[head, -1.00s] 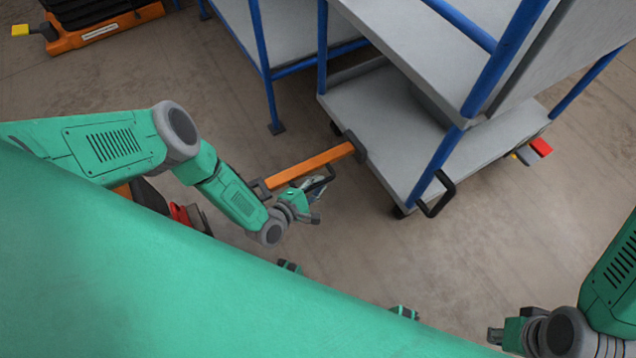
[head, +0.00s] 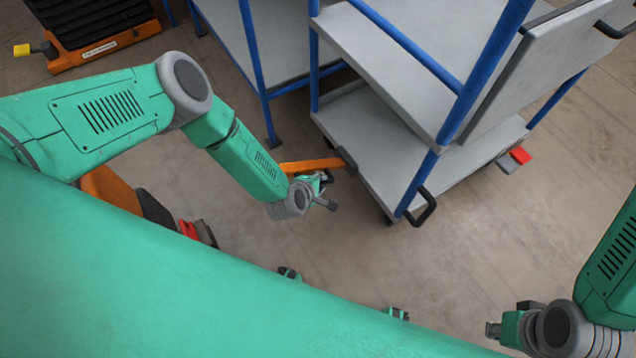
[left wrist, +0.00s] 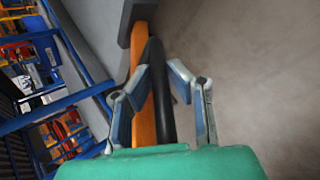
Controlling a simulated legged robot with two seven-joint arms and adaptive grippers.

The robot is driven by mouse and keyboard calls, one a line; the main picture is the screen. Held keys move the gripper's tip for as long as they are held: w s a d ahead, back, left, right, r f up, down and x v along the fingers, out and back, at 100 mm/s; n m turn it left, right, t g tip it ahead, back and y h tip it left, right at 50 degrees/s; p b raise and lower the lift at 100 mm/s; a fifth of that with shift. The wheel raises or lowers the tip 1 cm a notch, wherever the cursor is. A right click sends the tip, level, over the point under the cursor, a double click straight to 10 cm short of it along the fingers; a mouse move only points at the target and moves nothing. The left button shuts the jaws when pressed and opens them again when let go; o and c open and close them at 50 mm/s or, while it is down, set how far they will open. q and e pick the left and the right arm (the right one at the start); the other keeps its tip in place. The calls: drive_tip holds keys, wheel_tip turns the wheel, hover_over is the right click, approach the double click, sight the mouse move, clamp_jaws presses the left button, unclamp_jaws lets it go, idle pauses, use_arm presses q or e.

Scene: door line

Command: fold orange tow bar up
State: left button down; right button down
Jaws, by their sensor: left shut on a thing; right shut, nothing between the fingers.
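The orange tow bar (head: 308,165) sticks out from a dark bracket (head: 347,161) on the low deck of a grey cart with blue posts. My left gripper (left wrist: 162,78) is shut on the black grip bar, one finger overlapping the orange bar. My left gripper (head: 326,190) also shows in the head view. My right gripper (head: 492,331) is shut and empty at lower right, away from the bar.
The grey cart (head: 372,140) has a black handle (head: 421,207) at its near corner and a red pedal (head: 520,155) at its right. Another blue-posted cart stands behind it. An orange-and-black unit (head: 95,45) is at upper left.

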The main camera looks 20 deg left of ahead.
use_arm(q)
drive_tip(key=shift+w+d+r, duration=0.15)
drive_tip(key=shift+d+r, duration=0.05)
drive_tip(key=c, duration=1.5)
unclamp_jaws()
drive_tip(key=shift+c, duration=0.2)
drive_tip(key=shift+w, duration=0.1)
drive_tip(key=shift+a+r, duration=0.1)
drive_tip(key=v, duration=1.2)
